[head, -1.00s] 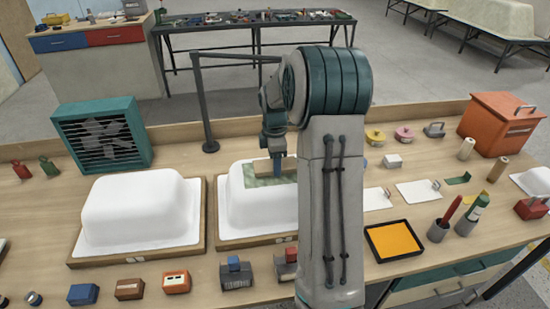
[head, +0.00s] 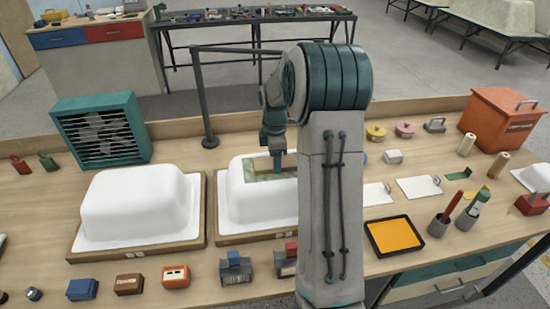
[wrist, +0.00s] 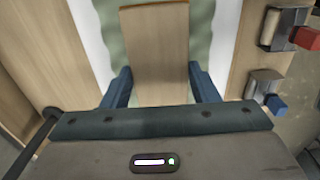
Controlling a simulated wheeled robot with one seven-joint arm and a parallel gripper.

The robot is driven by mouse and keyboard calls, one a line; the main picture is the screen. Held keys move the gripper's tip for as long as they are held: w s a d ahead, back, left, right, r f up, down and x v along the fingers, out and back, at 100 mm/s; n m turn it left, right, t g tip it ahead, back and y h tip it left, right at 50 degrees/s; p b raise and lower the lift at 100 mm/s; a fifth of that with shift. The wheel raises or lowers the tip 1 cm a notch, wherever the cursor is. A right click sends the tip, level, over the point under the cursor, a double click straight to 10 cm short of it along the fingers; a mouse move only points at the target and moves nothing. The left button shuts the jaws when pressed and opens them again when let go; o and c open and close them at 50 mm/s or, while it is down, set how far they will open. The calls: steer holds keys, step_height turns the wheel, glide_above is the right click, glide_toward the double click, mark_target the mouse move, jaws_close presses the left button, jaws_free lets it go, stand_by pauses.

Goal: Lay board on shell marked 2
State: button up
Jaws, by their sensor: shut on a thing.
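My gripper (head: 277,160) is over the right-hand white shell (head: 228,205), partly behind my arm. In the wrist view its blue fingers (wrist: 159,84) are shut on a wooden board (wrist: 153,48). Below the board, a mottled pale green patch (wrist: 201,40) lies on the white shell top; the patch also shows in the head view (head: 262,172). Whether the board touches the patch cannot be told. Another white shell (head: 140,205) stands to the left. Both shells sit on wooden bases with small front labels, too small to read.
A teal fan box (head: 100,130) stands behind the left shell. A dark post (head: 205,100) with a horizontal bar rises behind the right one. Small blocks and clamps (head: 235,268) line the front edge. An orange tray (head: 394,238) lies to the right.

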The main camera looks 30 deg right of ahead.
steer(key=shift+s+f, duration=0.1)
steer(key=shift+f, duration=0.1)
steer(key=o, duration=1.6)
steer(key=shift+c, duration=0.2)
steer(key=shift+r, duration=0.1)
steer(key=shift+r+p, duration=2.6)
steer(key=shift+r, duration=0.85)
